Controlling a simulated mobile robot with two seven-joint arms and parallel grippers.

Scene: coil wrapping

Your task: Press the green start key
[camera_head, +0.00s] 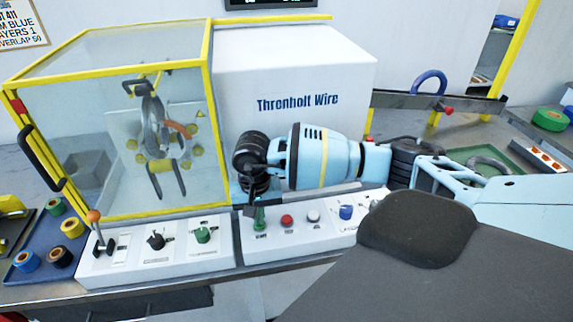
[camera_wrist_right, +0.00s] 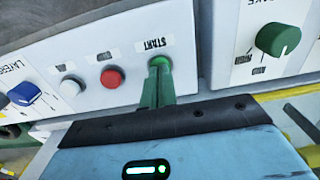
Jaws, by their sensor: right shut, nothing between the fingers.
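The green start key (camera_wrist_right: 161,62) sits on the white panel under the label START in the right wrist view. My right gripper (camera_wrist_right: 157,74) has its green fingers shut with nothing between them. Their tips are at the key and overlap its lower edge; I cannot tell how far the key is pressed in. My left gripper is not in view.
A red button (camera_head: 287,220), a white button (camera_head: 313,216) and a blue knob (camera_head: 346,212) sit right of the key. A green knob (camera_head: 203,235) is on the neighbouring panel to the left. A yellow-framed clear enclosure (camera_head: 70,125) stands behind, beside the white machine housing (camera_head: 300,65).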

